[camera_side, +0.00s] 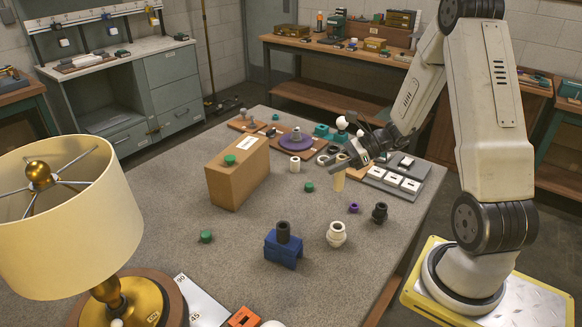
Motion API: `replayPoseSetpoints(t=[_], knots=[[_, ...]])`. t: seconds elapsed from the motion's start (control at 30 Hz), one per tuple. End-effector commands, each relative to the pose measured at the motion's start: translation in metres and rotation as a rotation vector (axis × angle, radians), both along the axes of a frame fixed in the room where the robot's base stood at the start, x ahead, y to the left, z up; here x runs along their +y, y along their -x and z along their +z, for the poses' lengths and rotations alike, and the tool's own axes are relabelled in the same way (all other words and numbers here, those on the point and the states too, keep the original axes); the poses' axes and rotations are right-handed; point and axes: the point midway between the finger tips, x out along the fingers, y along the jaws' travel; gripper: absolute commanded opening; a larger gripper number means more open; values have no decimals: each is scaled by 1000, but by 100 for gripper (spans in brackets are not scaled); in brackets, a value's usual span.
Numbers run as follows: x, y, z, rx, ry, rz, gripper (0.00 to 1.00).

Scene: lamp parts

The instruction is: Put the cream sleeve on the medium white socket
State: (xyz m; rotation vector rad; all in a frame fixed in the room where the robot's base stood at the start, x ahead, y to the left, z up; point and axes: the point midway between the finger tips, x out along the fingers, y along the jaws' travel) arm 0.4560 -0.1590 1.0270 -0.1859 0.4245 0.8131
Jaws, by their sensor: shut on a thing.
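My gripper (346,166) is shut on the cream sleeve (339,181), a small pale cylinder that hangs upright below the fingers. The sleeve appears above the table, near its right side; the gap under it is hard to judge. A white socket (336,236) with a round body and a narrower dark-mouthed top stands on the grey table in front of the sleeve, apart from it. A smaller white ring-like part (295,167) stands farther back to the left. I cannot tell from size alone which one is the medium socket.
A black socket (379,213) and a purple ring (354,208) stand right of the white socket. A blue block (283,250) holds a dark cylinder. A cardboard box (237,173) stands back left; a lamp (68,220) fills the front left. The table's (220,265) front middle is mostly clear.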

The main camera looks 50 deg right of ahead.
Motion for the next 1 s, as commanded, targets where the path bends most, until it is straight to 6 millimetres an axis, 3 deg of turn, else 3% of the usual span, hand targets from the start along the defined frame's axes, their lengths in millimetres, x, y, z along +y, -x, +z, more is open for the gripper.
replayPoseSetpoints(t=[0.2, 0.43, 0.77, 1.0], knots=[[36, 21, 18, -1, 2, 52, 0], [64, 40, 30, -1, 0, 93, 0], [73, 47, 33, -1, 1, 106, 0], [73, 46, 20, 2, -3, 106, 0]])
